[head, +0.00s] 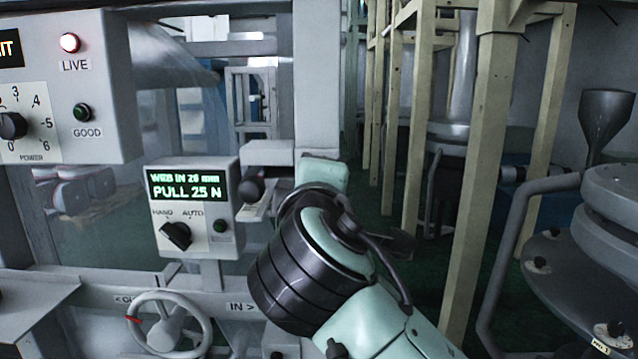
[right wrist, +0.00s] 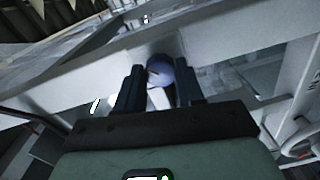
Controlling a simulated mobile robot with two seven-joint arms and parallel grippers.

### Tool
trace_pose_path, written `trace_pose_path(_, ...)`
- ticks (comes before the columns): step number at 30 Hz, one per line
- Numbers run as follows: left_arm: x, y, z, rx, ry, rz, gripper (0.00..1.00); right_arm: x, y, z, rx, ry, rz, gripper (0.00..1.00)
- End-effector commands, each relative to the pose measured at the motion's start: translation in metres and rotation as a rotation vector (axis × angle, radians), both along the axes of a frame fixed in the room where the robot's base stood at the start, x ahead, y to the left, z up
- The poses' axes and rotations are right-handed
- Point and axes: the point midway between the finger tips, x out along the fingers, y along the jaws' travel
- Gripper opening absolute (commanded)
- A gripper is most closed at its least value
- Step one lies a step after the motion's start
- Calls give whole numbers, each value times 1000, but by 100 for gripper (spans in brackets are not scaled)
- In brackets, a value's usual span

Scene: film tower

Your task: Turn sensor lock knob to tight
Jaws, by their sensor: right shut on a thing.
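In the right wrist view, the two dark fingers of my right gripper (right wrist: 159,82) stand on either side of a rounded dark blue knob (right wrist: 160,68), and the gripper is shut on it. The knob sits by a pale beam, with a whitish part below it. In the head view, a dark round knob (head: 250,189) shows at a grey bracket just right of the display box. My right arm covers the area beside it, and the fingertips are hidden there. I cannot read any tight or loose marking. My left gripper is not in view.
The display box (head: 195,235) reads "WEB IN 26 mm" and "PULL 25 N" and has a HAND/AUTO switch (head: 175,236). A handwheel (head: 137,338) is below it. Yellowish posts (head: 480,150) stand right.

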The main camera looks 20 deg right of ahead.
Motion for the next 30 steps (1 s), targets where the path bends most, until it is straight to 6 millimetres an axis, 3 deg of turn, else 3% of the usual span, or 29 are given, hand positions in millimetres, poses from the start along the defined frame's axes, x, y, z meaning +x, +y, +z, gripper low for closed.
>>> trace_pose_path(15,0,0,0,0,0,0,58,0,0,0,17,-5,0,7)
trace_pose_path(16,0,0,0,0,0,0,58,0,0,0,17,-5,0,47)
trace_pose_path(18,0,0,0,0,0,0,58,0,0,0,17,-5,0,63)
trace_pose_path(30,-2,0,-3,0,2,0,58,-9,3,0,15,-5,2,63)
